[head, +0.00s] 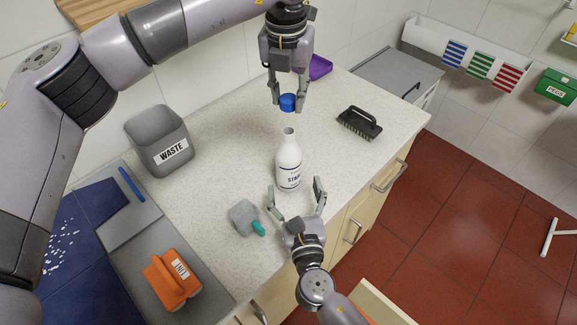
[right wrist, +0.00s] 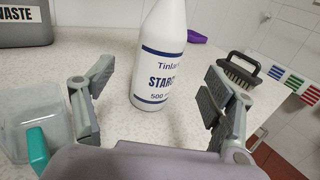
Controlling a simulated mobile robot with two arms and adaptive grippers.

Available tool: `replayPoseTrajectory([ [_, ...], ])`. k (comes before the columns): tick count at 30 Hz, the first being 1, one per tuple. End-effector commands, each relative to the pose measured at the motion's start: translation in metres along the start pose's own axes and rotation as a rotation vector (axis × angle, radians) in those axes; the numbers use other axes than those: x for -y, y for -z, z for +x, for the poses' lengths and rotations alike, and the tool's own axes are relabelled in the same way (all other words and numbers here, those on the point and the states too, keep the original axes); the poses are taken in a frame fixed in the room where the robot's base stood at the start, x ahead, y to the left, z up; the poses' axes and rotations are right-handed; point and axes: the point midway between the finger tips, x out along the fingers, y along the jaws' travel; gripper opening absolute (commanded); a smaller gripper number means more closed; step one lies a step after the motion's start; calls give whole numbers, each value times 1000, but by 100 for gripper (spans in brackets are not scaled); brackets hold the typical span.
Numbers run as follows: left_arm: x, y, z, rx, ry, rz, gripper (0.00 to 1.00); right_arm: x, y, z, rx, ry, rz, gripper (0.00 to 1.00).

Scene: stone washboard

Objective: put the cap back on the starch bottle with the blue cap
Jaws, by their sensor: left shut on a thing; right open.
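The white starch bottle (head: 289,165) stands upright and uncapped on the speckled counter, its narrow neck bare. It also shows in the right wrist view (right wrist: 162,55), where its top is cut off. The blue cap (head: 288,102) is held between the fingertips of my left gripper (head: 288,104), above the bottle's mouth and apart from it. My right gripper (head: 297,200) is open in front of the bottle, one finger to each side, with the bottle a little beyond the fingertips. In the right wrist view the open fingers (right wrist: 158,95) do not touch the bottle.
A clear container with a teal spout (head: 245,217) lies left of my right gripper. A black brush (head: 359,123) is right of the bottle. A grey waste bin (head: 160,140), an orange block-like item (head: 172,280) and a purple tray (head: 320,67) are around. The counter (head: 235,125) left of the bottle is clear.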

Motion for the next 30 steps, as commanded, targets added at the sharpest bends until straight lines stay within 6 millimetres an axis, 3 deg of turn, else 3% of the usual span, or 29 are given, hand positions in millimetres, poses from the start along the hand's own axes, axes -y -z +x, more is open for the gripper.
replayPoseTrajectory([
  [6, 0, 0, 0, 0, 0, 0, 21, 0, -1, 45, 3, 1, -1, 77],
  [12, 0, 0, 0, 0, 0, 0, 21, 0, -1, 74, 1, 1, 0, 77],
  [18, 0, 0, 0, 0, 0, 0, 21, 0, 0, 87, 0, -1, 0, 77],
  [27, 0, 0, 0, 0, 0, 0, 21, 0, 0, 88, 0, 0, 1, 77],
  [30, 0, 0, 0, 0, 0, 0, 21, 0, 0, 88, 0, 0, 1, 71],
])
